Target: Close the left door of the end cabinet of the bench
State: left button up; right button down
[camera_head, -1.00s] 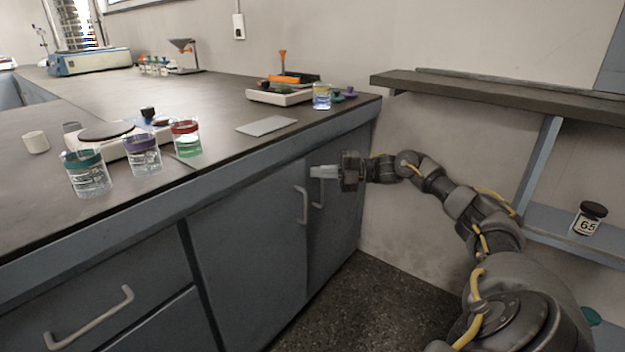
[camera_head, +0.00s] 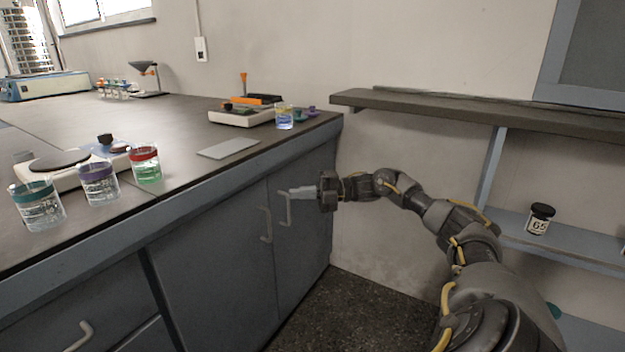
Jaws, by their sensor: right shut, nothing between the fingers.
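The end cabinet of the bench has two blue-grey doors. The left door (camera_head: 210,265) is the wider one in view, with a pale bar handle (camera_head: 266,225) near its right edge. It looks flush with the cabinet front. The right door (camera_head: 308,235) also looks flush, with its own handle (camera_head: 286,208) near its left edge. My right gripper (camera_head: 301,192) is shut and empty, in front of the right door close to the upper end of that door's handle. I cannot tell whether it touches. My left gripper is out of view.
Above the doors, the dark benchtop (camera_head: 185,165) carries jars, a grey plate (camera_head: 228,148) and a balance (camera_head: 242,116) near its edge. A wall shelf (camera_head: 450,108) with lower blue shelving and a black-lidded jar (camera_head: 539,219) stands right. Dark floor (camera_head: 340,310) is clear before the cabinet.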

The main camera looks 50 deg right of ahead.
jog(key=w+d, duration=0.5)
jog(key=d, duration=0.3)
jog(key=shift+w, duration=0.25)
dwell(0.7)
